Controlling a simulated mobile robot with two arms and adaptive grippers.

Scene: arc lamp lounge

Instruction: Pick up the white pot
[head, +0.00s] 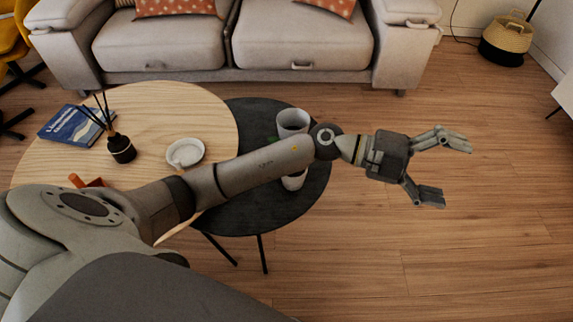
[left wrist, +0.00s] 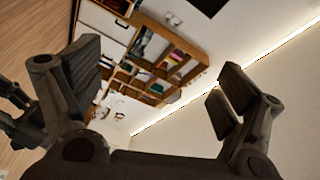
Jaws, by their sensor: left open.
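A white pot (head: 292,122) stands on the dark round table (head: 245,215). My left forearm crosses in front of it in the head view and hides its middle; a white piece also shows below the arm, and I cannot tell if it is the same pot. My left gripper (head: 442,170) is open and empty, past the table's right side and over the wooden floor, pointing right. In the left wrist view its open fingers (left wrist: 155,72) have nothing between them, and the pot does not show.
A light wooden table (head: 60,160) overlaps the dark one; it holds a white dish (head: 185,152), a dark reed diffuser (head: 121,148) and a blue book (head: 72,126). A sofa (head: 300,38) stands behind. A basket (head: 506,40) is at the upper right. The floor at right is clear.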

